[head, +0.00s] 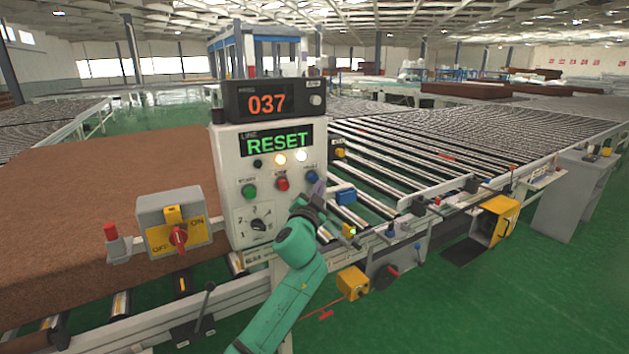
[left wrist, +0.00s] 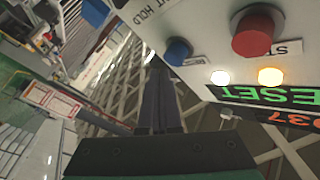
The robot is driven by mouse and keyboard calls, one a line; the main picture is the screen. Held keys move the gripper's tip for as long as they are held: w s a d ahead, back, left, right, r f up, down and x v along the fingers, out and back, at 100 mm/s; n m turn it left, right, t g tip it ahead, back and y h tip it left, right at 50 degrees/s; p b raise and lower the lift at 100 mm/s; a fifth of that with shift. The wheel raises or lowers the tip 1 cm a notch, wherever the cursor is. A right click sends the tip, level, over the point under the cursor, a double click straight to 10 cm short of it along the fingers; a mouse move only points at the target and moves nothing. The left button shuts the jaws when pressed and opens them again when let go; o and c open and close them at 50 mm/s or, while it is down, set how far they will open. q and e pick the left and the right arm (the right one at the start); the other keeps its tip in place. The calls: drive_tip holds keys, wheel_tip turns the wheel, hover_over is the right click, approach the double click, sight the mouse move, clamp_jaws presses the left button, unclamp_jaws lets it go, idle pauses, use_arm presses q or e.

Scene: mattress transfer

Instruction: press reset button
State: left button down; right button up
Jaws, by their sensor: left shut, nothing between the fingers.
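The control panel (head: 240,215) stands upright with a green RESET text display (head: 277,142). Below it are a green button (head: 249,191), a red button (head: 282,183) and a blue button (head: 312,177). Their labels are too small to read in the head view. My left gripper (head: 335,228) is at the panel's right edge, below the blue button. In the left wrist view the shut, empty fingers (left wrist: 153,66) appear beside the blue button (left wrist: 178,51), with no clear contact. The red button (left wrist: 257,30) is farther right. My right gripper is not in view.
A blue box (head: 345,196) sits just right of the panel. Roller conveyors (head: 440,145) extend to the right.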

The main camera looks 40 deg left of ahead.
use_arm(q)
drive_tip(key=shift+w+a, duration=0.15)
drive_tip(key=shift+a, duration=0.3)
drive_tip(key=shift+w+a, duration=0.2)
drive_tip(key=shift+a, duration=0.65)
idle(1.0)
drive_tip(key=shift+d, duration=0.1)
drive_tip(key=shift+s+d, duration=0.2)
drive_tip(key=shift+d, duration=0.35)
drive_tip(key=shift+s+d, duration=0.15)
drive_tip(key=shift+d, duration=0.4)
drive_tip(key=shift+d, duration=0.1)
drive_tip(key=shift+s+d, duration=0.25)
drive_tip(key=shift+d, duration=0.55)
drive_tip(key=shift+s+d, duration=0.2)
drive_tip(key=shift+d, duration=0.55)
drive_tip(key=shift+s+d, duration=0.25)
drive_tip(key=shift+d, duration=0.55)
